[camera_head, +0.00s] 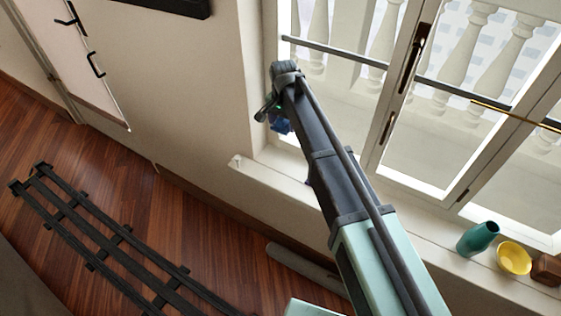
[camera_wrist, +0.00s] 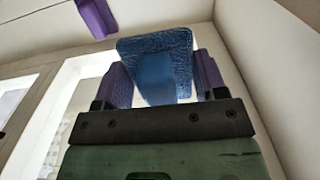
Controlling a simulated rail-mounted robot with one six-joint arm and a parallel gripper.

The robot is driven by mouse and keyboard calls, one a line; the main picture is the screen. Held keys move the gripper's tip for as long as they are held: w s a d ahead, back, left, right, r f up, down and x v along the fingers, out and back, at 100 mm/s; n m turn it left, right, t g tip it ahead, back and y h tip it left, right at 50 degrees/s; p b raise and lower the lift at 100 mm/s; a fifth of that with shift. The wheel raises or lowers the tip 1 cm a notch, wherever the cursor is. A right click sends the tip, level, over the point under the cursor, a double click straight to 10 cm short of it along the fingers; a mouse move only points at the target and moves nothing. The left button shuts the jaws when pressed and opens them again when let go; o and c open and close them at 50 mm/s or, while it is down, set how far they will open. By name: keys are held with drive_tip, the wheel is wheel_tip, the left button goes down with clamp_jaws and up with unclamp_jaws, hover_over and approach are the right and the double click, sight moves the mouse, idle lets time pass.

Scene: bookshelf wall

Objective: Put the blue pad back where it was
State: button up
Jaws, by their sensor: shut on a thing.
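The blue pad (camera_wrist: 158,70) is a textured blue block in the middle of the wrist view. My gripper (camera_wrist: 163,80) is shut on it, with a purple finger on each side. In the head view my gripper (camera_head: 272,114) is at the far end of my arm, in front of the wall corner beside the window. A small part of the blue pad (camera_head: 281,124) shows there, mostly hidden by my wrist. I see no clear contact between the pad and any surface.
A pale window sill (camera_head: 290,183) runs below the window. A teal vase (camera_head: 478,238), a yellow bowl (camera_head: 513,259) and a brown block (camera_head: 547,270) stand at its right. A purple object (camera_wrist: 96,17) shows at the upper left of the wrist view. Dark rails (camera_head: 95,230) lie on the wooden floor.

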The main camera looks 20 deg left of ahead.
sight(283, 165)
wheel_tip(283, 165, down, 20)
drive_tip(key=b, duration=1.8)
drive_tip(key=shift+r, duration=0.5)
drive_tip(key=shift+f, duration=0.25)
drive_tip(key=o, duration=0.9)
drive_tip(key=shift+r, duration=0.1)
drive_tip(key=shift+c, duration=0.2)
wheel_tip(283, 165, up, 12)
drive_tip(key=p, duration=1.2)
drive_tip(key=shift+r+p, duration=0.2)
drive_tip(key=shift+p, duration=0.1)
